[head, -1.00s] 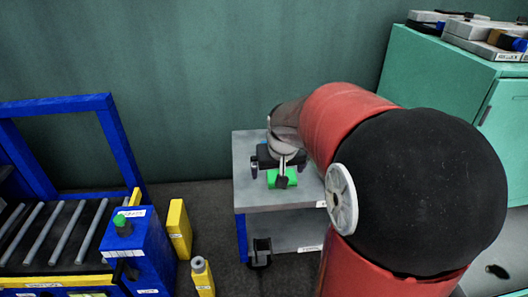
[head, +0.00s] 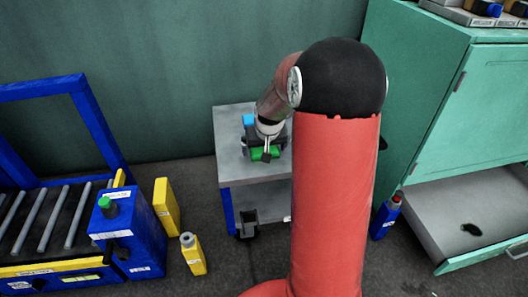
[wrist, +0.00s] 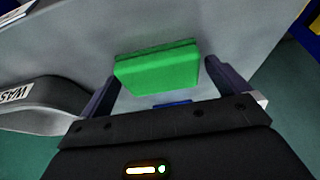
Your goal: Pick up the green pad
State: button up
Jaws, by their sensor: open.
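The green pad (head: 265,154) lies on the top of a small grey cart (head: 232,165), partly hidden by my gripper in the head view. In the wrist view the green pad (wrist: 158,68) sits between and just beyond the two fingers. My gripper (wrist: 165,85) is open, with one finger on each side of the pad and a visible gap at the left. In the head view my gripper (head: 265,155) is over the pad. I cannot tell whether a finger touches it.
A blue-framed roller conveyor (head: 50,225) with a blue control box (head: 125,240) stands at the left, near yellow blocks (head: 166,205). A green cabinet (head: 450,100) with an open drawer (head: 475,210) is at the right.

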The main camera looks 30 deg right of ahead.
jog(key=c, duration=0.9)
jog(key=shift+r, duration=0.15)
notch_tip(320, 180, up, 20)
jog(key=p, duration=0.3)
jog(key=o, duration=0.4)
jog(key=c, duration=0.3)
